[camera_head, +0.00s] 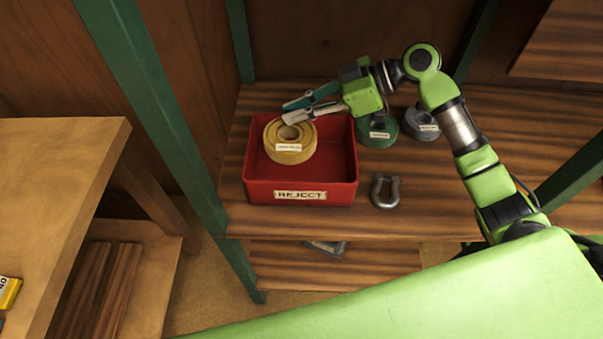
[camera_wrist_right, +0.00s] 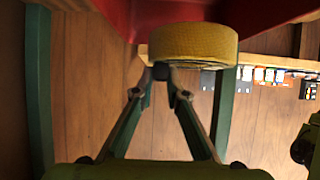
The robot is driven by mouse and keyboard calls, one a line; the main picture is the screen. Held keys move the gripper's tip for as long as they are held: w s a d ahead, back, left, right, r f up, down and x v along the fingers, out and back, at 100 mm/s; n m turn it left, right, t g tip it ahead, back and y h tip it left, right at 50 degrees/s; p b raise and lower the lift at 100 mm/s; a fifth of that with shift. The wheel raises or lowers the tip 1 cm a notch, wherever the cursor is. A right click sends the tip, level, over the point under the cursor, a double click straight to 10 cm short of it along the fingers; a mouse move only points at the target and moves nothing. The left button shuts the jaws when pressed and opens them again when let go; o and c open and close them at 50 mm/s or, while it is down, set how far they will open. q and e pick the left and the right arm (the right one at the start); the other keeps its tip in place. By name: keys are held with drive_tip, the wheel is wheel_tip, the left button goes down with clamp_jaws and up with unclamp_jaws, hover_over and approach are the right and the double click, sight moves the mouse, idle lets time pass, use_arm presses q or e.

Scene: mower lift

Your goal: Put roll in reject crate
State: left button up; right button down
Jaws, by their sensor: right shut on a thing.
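A yellow tape roll (camera_head: 290,140) with a white label shows over the inside of the red crate (camera_head: 342,165) labelled REJECT; it cannot be told whether it touches the crate floor. My right gripper (camera_head: 287,112) is at the far edge of the roll, shut on its rim. In the right wrist view the roll (camera_wrist_right: 192,42) sits at the fingertips, with the red crate (camera_wrist_right: 110,12) close behind it. My left gripper is not in view.
A green roll (camera_head: 378,132) and a grey roll (camera_head: 422,122) lie right of the crate on the wooden shelf (camera_head: 420,185). A grey shackle (camera_head: 385,190) lies near the crate's front right corner. A green post (camera_head: 165,105) stands to the left, beside a wooden table (camera_head: 65,175).

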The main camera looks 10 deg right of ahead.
sight(294, 128)
drive_tip(key=shift+w+a+f, duration=0.15)
drive_tip(key=shift+w, duration=0.25)
wheel_tip(294, 128, down, 6)
drive_tip(key=shift+w+a+p, duration=0.1)
drive_tip(key=shift+w+p, duration=0.05)
drive_tip(key=shift+p, duration=0.3)
wheel_tip(294, 128, down, 3)
drive_tip(key=shift+f, duration=0.4)
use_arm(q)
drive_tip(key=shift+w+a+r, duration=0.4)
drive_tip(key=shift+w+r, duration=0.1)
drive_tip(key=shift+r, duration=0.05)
use_arm(e)
drive_tip(key=shift+f, duration=0.1)
drive_tip(key=shift+f, duration=0.1)
drive_tip(key=c, duration=2.3)
unclamp_jaws()
drive_tip(key=shift+f, duration=0.1)
drive_tip(key=shift+c, duration=0.2)
drive_tip(key=o, duration=0.3)
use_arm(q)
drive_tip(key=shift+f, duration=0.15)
